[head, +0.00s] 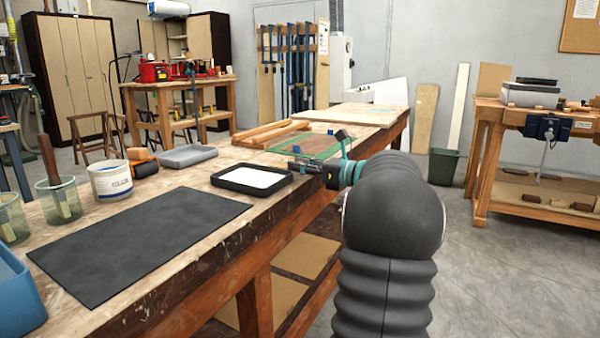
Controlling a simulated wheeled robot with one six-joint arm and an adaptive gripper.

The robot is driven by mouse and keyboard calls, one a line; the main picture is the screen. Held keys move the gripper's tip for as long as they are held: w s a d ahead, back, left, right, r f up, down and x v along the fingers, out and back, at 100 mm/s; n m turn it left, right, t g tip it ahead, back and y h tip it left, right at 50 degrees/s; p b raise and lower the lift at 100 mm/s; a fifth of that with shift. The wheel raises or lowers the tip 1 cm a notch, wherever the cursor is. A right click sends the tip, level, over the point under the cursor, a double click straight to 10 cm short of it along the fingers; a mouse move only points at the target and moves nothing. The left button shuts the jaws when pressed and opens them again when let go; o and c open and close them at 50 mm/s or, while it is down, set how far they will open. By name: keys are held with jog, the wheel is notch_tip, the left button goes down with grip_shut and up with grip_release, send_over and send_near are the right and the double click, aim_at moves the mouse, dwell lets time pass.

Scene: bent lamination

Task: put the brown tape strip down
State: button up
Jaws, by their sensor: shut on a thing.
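My gripper (308,166) is at the end of my arm, over the right edge of the long workbench (205,180). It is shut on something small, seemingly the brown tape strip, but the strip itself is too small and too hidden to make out. The gripper is just right of a black tray with a white sheet (253,179) and in front of a green surface (312,146) with blue blocks on it. I cannot tell whether the held thing touches the bench.
A black mat (140,240) lies bare on the near bench. A glue tub (111,180), cups with brushes (60,199), an orange-and-black roller (144,166) and a grey tray (187,156) stand along the left. A pale board (352,115) lies at the far end.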

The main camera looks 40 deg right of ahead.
jog(key=shift+f, duration=0.7)
jog(key=shift+f, duration=0.1)
jog(key=o, duration=0.4)
jog(key=shift+r, duration=0.2)
jog(key=v, duration=1.2)
jog(key=shift+f, duration=0.15)
